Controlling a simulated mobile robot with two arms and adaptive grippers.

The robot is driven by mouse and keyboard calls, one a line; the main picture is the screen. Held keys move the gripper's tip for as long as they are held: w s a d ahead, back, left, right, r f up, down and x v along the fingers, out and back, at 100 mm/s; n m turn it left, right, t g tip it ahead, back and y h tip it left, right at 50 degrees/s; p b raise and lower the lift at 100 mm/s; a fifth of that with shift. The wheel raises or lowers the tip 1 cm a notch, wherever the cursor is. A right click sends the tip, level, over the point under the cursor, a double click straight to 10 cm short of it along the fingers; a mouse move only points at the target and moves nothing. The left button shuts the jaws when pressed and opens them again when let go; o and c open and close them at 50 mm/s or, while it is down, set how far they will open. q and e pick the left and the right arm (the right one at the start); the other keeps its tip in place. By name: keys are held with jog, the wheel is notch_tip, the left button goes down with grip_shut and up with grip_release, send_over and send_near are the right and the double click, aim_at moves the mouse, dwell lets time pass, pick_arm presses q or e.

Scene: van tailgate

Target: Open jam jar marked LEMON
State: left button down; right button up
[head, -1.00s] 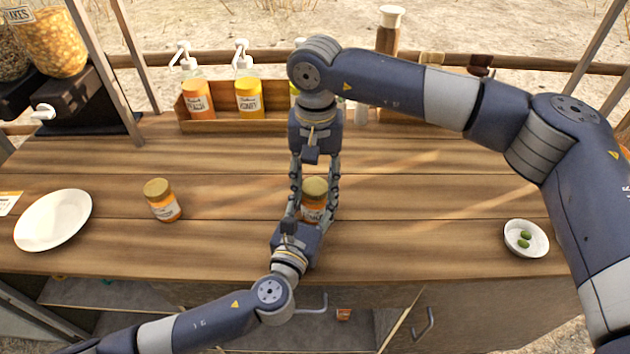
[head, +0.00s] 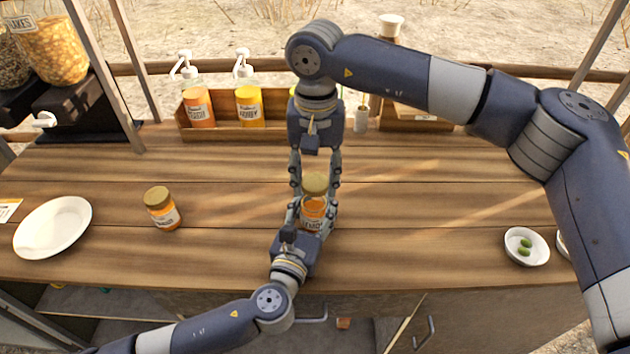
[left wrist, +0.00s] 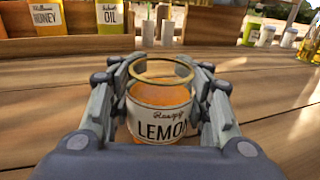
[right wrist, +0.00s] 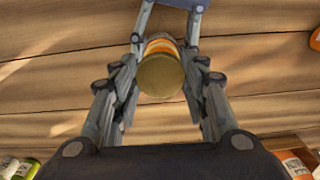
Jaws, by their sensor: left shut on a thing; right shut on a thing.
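The jam jar marked LEMON (head: 312,213) stands upright near the middle of the counter, with orange contents. My left gripper (head: 314,218) is shut around its body from the front. In the left wrist view the LEMON label (left wrist: 160,127) faces me, and the jar's top shows as an open gold ring (left wrist: 160,80) with no lid on it. The gold lid (head: 315,183) is above the jar, between the fingers of my right gripper (head: 316,178), which points down from above and is shut on it. The right wrist view shows the lid's flat top (right wrist: 160,75); the gap beneath is hidden there.
Another gold-lidded jar (head: 163,208) stands to the left, beside a white plate (head: 53,227). A small white bowl (head: 526,258) with green items is at right. A wooden caddy (head: 222,135) with pump bottles stands at the back. Counter between these is clear.

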pick_arm(q)
jog(key=shift+s, duration=0.1)
pick_arm(e)
notch_tip(320, 180, up, 2)
jog(key=shift+r, duration=0.1)
pick_arm(q)
jog(key=c, duration=0.8)
grip_release()
jog(key=shift+o, duration=0.2)
